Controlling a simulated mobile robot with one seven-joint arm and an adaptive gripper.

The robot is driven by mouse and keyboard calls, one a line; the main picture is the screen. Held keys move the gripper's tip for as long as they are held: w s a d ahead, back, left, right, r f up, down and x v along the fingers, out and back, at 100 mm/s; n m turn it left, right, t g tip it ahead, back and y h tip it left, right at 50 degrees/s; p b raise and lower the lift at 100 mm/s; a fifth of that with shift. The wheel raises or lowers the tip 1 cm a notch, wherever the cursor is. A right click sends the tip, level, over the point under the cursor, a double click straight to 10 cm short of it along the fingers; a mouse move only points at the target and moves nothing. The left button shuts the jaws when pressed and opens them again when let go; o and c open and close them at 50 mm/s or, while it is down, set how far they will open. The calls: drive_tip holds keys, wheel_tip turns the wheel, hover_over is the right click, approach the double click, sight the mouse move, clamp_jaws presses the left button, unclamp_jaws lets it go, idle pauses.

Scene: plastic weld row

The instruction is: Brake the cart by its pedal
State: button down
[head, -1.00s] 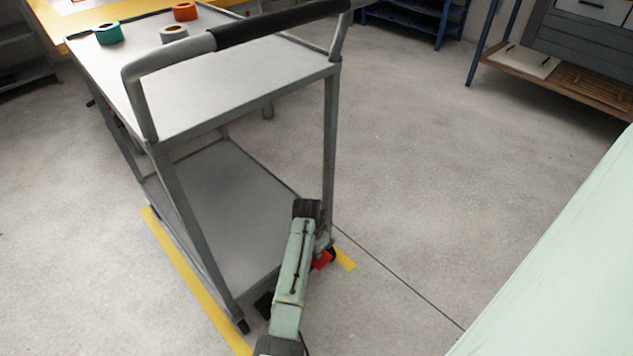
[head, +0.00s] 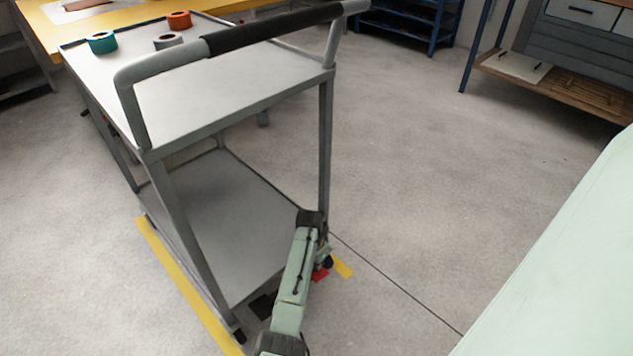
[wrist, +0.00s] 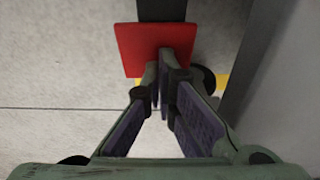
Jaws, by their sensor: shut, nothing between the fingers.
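The grey two-shelf cart (head: 215,85) stands at the left of the head view. Its red pedal (head: 320,275) is low by the near right wheel, partly hidden behind my arm. In the wrist view the red pedal (wrist: 152,45) is a flat plate on a dark bar, straight ahead of the fingers. My gripper (wrist: 163,72) is shut and empty, with its fingertips overlapping the pedal's lower edge in the picture. I cannot tell whether they touch it.
Yellow floor tape (head: 185,285) runs along the cart's left side. A black wheel (wrist: 204,80) and a grey cart post (wrist: 262,60) are close right of the fingers. Tape rolls (head: 103,43) lie on the top shelf. The floor right of the cart is clear.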

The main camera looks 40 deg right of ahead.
drive_tip(key=shift+s+a+f, duration=0.15)
drive_tip(key=shift+s+f, duration=0.1)
drive_tip(key=shift+f, duration=0.25)
drive_tip(key=shift+r+p, duration=0.45)
drive_tip(key=d+r+p, duration=0.3)
drive_tip(key=r+p, duration=0.1)
drive_tip(key=r, duration=0.9)
drive_tip(key=shift+w+d+r, duration=0.25)
drive_tip(key=shift+w+r, duration=0.1)
drive_tip(key=shift+w, duration=0.05)
